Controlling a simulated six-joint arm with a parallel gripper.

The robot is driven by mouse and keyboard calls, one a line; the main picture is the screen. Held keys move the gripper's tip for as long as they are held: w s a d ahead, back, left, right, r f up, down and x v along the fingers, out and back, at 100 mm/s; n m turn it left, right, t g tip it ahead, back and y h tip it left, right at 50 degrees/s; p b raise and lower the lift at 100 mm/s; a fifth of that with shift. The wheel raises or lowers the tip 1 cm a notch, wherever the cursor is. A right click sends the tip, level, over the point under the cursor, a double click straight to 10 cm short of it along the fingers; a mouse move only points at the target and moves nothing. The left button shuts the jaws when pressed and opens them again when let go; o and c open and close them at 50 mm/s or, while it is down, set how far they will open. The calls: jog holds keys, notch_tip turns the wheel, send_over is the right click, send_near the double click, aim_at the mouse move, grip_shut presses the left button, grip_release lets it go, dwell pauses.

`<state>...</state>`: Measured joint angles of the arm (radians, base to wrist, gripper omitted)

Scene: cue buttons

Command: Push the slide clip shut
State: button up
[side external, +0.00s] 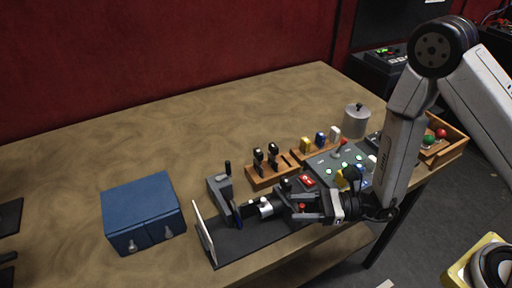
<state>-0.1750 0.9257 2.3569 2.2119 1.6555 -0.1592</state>
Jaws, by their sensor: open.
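My gripper (290,204) is open and points left, low over the right part of a dark base plate (238,245) near the table's front edge. I cannot tell for sure which of these is the slide clip. My gripper hides the plate's right part.
A blue two-drawer box (142,211) stands at the left. Behind the gripper are a wooden rack (268,179) with dark pieces, a second rack with coloured pieces, and a grey button panel (326,169). A metal pot (356,120) stands farther back. The table's rear left is clear.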

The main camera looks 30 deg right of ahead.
grip_shut()
dwell(1.5)
